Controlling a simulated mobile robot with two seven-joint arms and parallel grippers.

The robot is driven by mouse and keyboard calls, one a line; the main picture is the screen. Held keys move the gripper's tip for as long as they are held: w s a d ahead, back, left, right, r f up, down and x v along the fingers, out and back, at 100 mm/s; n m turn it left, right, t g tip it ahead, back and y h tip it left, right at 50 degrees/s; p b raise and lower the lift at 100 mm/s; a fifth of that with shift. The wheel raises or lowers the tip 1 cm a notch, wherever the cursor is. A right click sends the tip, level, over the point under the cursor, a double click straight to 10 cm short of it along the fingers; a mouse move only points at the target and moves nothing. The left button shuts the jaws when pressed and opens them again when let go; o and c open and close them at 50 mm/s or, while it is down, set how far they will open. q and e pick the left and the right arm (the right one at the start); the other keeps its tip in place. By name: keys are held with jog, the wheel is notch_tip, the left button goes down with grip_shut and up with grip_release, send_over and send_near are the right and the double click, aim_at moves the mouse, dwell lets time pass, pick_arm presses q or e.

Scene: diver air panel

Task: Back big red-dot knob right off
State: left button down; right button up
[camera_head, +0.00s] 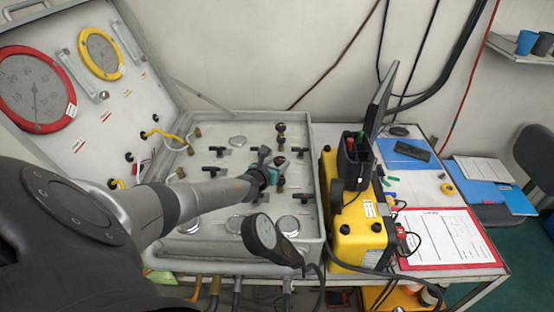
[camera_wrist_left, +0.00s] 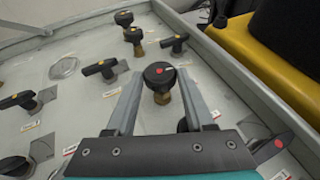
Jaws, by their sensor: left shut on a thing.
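The big black knob with a red dot (camera_wrist_left: 160,73) stands upright on a brass stem in the left wrist view. My left gripper (camera_wrist_left: 160,92) has one finger on each side of it and is shut on it. In the head view my left gripper (camera_head: 275,160) is over the right part of the panel's flat face (camera_head: 235,165), and the arm and fingers largely hide the knob there. My right gripper is in neither view.
Other black knobs and T-handles stand close by, including a knob (camera_wrist_left: 124,18) and a T-handle (camera_wrist_left: 174,42). A yellow case (camera_head: 355,225) is right of the panel.

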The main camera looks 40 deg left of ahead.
pick_arm(q)
jog(key=shift+w+d+r+n+g+y+p, duration=0.1)
jog(key=shift+n+g+y+p, duration=0.15)
jog(key=shift+n+y, duration=0.35)
jog(key=shift+w+r+n+g+y+p, duration=0.1)
jog(key=shift+n+g+y, duration=0.25)
jog(key=shift+n+y, duration=0.2)
jog(key=shift+s+d+f+n+y, duration=0.15)
jog(key=shift+s+f+n+y, duration=0.1)
jog(key=shift+y, duration=0.1)
jog(key=c, duration=0.6)
grip_release()
jog(key=o, duration=0.3)
jog(key=shift+r, duration=0.15)
jog(key=shift+r, duration=0.85)
notch_tip(320, 180, up, 18)
jog(key=shift+r, duration=0.1)
